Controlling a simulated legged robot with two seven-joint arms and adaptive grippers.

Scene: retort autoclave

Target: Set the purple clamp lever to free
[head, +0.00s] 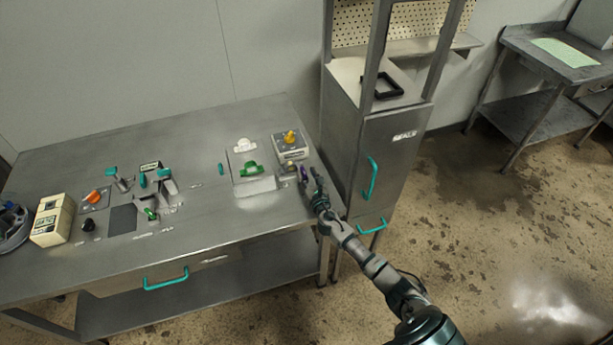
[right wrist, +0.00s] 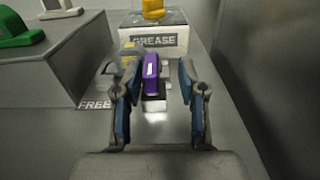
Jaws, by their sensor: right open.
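The purple clamp lever (right wrist: 151,74) stands upright between the open fingers of my right gripper (right wrist: 162,110) in the right wrist view, a little beyond the fingertips or level with them; contact cannot be told. In the head view the purple lever (head: 304,174) is a small shape at the right end of the steel bench, just left of my right gripper (head: 318,184). A label reading FREE (right wrist: 95,105) lies on the bench to the left of the lever in the right wrist view. My left gripper is not in view.
A box marked GREASE (right wrist: 155,41) with a yellow knob stands behind the lever. A grey block with a green handle (head: 250,169) is to its left. The cabinet (head: 380,150) stands close to the bench's right end. Other controls sit on the bench's left part.

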